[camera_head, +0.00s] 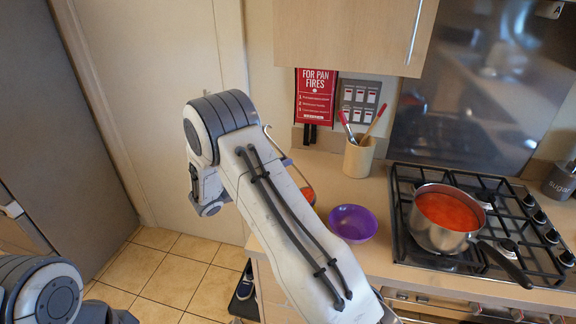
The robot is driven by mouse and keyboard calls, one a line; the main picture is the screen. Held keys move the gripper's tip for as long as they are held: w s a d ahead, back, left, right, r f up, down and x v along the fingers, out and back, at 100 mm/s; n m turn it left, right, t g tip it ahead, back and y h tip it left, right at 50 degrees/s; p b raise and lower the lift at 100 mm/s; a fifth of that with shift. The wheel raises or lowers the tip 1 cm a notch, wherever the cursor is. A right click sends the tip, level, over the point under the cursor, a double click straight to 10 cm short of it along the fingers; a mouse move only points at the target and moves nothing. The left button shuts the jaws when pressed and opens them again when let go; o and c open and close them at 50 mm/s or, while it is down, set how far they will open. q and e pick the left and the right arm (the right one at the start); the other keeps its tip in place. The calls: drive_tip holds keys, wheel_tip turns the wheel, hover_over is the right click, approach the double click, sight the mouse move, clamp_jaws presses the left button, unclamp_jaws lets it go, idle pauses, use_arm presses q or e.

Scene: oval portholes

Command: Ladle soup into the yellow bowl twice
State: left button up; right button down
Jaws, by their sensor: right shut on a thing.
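A steel pot (423,238) of red soup (447,211) stands on the hob at the right, its dark handle pointing to the lower right. My right arm crosses the middle of the picture and hides most of my right gripper (278,150). The gripper is shut on what looks like a ladle (302,177). Only a thin metal part and a reddish end show past the arm's right edge, left of the purple bowl. I cannot tell whether the red is soup. My left gripper is out of view.
A purple bowl (353,223) stands empty on the wooden counter (372,186), left of the gas hob (404,187). Behind it is a utensil crock (358,158) with red-handled tools. A sugar canister (560,181) stands at the far right. A cabinet (350,35) hangs above.

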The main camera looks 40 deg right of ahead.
drive_tip(key=w+a+f+n+t+h+b, duration=0.3)
drive_tip(key=a+f+n+h+b, duration=0.3)
drive_tip(key=b, duration=1.9)
drive_tip(key=shift+w+a+f+t, duration=0.35)
drive_tip(key=shift+a+f, duration=0.3)
drive_tip(key=shift+a, duration=0.45)
idle(1.3)
